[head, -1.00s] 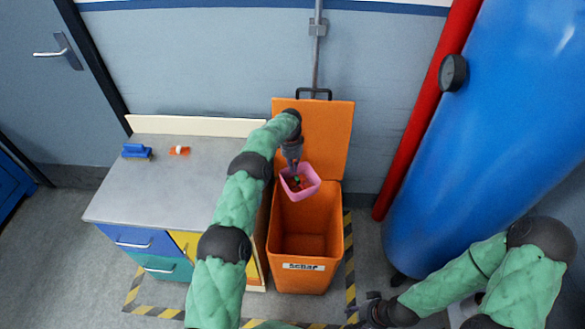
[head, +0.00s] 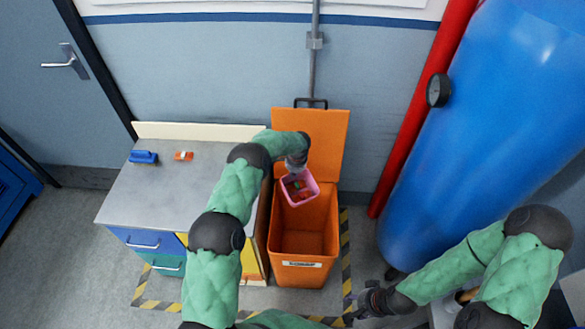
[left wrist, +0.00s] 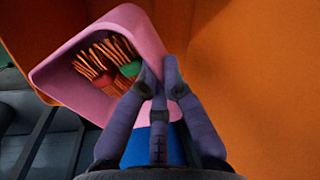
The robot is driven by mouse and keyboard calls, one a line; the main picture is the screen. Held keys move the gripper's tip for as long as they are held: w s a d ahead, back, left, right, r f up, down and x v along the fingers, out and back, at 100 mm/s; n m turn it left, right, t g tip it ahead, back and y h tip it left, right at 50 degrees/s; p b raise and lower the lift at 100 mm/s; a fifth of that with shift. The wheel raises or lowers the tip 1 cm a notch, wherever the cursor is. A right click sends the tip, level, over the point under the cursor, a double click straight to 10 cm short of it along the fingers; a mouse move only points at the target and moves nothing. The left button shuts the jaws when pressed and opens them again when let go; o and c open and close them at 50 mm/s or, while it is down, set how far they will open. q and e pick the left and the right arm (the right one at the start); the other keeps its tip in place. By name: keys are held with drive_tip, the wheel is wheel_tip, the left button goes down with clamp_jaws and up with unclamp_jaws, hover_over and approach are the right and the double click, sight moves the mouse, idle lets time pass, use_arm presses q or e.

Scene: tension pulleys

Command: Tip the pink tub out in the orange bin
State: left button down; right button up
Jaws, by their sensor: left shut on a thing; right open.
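The pink tub (head: 311,181) is held by my left gripper (head: 294,167) over the back part of the open orange bin (head: 303,275). In the left wrist view the left fingers (left wrist: 160,85) are shut on the wall of the pink tub (left wrist: 72,57). The tub holds orange-brown, ridged pieces (left wrist: 103,55) plus red and green ones. It looks somewhat tilted, with its contents still inside. The bin's inside, as far as it shows, looks empty. My right gripper (head: 362,302) is open and empty at the lower right, near the floor stripes.
The bin's lid (head: 325,140) stands open against the wall. A grey-topped cabinet (head: 165,195) stands left of the bin, with a blue brush (head: 143,157) and a small orange item (head: 184,156) on it. A large blue tank (head: 475,150) and red pipe (head: 420,120) stand at the right.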

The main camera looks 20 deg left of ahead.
use_arm(q)
drive_tip(key=shift+s+d+r+t+y+p, duration=0.3)
drive_tip(key=shift+s+d, duration=0.05)
drive_tip(key=shift+d, duration=0.1)
drive_tip(key=shift+s+d+f+b, duration=0.1)
drive_tip(key=shift+b, duration=0.55)
drive_tip(key=shift+s+d+t+y+b, duration=0.25)
drive_tip(key=shift+d+t+y+b, duration=0.05)
drive_tip(key=shift+t+y+b, duration=0.35)
drive_tip(key=s+d+t+y+b, duration=0.2)
drive_tip(key=b, duration=0.4)
drive_tip(key=s+d+r+t+y+b, duration=0.1)
drive_tip(key=s+d+t+y+b, duration=0.1)
drive_tip(key=b, duration=0.5)
drive_tip(key=shift+s+d+y, duration=0.1)
drive_tip(key=shift+d+y, duration=0.2)
drive_tip(key=shift+y, duration=0.05)
drive_tip(key=s+d+t+y+b, duration=0.2)
drive_tip(key=b, duration=0.2)
drive_tip(key=shift+s+d+t+y, duration=0.25)
drive_tip(key=shift+d+t+y, duration=0.05)
drive_tip(key=shift+t, duration=0.05)
drive_tip(key=s+d+t+y, duration=0.4)
drive_tip(key=d+t+y, duration=0.1)
drive_tip(key=shift+s+f, duration=0.35)
drive_tip(key=shift+f, duration=0.1)
drive_tip(key=shift+s+d, duration=0.1)
